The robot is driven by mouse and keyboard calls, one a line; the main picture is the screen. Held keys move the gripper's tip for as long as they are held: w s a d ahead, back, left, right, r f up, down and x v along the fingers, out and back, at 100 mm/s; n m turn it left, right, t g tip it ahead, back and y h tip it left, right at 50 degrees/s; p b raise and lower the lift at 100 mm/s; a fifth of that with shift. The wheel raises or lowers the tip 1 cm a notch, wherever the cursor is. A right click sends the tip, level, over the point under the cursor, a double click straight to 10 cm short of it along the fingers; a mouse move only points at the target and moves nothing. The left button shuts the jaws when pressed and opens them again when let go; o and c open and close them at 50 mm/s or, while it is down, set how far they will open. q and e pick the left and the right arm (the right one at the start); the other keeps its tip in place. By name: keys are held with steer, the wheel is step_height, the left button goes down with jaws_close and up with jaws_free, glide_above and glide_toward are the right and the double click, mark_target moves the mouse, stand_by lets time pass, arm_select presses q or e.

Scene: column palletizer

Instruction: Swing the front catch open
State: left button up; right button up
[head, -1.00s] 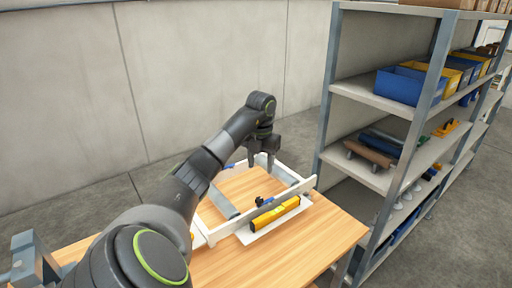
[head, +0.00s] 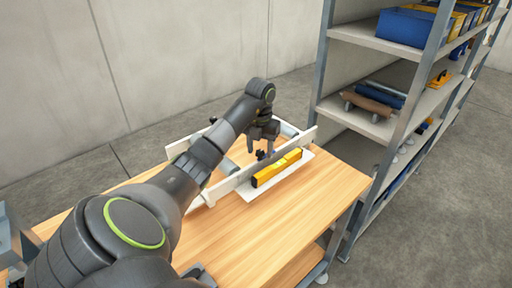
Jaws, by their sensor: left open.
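A pale frame (head: 243,176) lies on the wooden table, with its front rail running up to the right. A small dark catch-like part (head: 261,155) is at the middle of that rail. My left gripper (head: 262,146) points down over the frame, just above and behind this part. Its jaws are apart with nothing seen between them. Whether a finger touches the part cannot be told at this size. A yellow level-like bar (head: 277,168) lies on a white sheet in front of the rail. My right gripper is not in view.
The wooden table (head: 290,215) is clear in front of the frame. A grey metal shelf (head: 357,118) with blue bins (head: 403,27) and rolls stands close on the right. A concrete wall (head: 180,60) is behind.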

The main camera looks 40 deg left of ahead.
arm_select(q)
steer(key=shift+d, duration=0.1)
steer(key=shift+c, duration=0.2)
steer(key=c, duration=0.9)
steer(key=shift+c, duration=0.2)
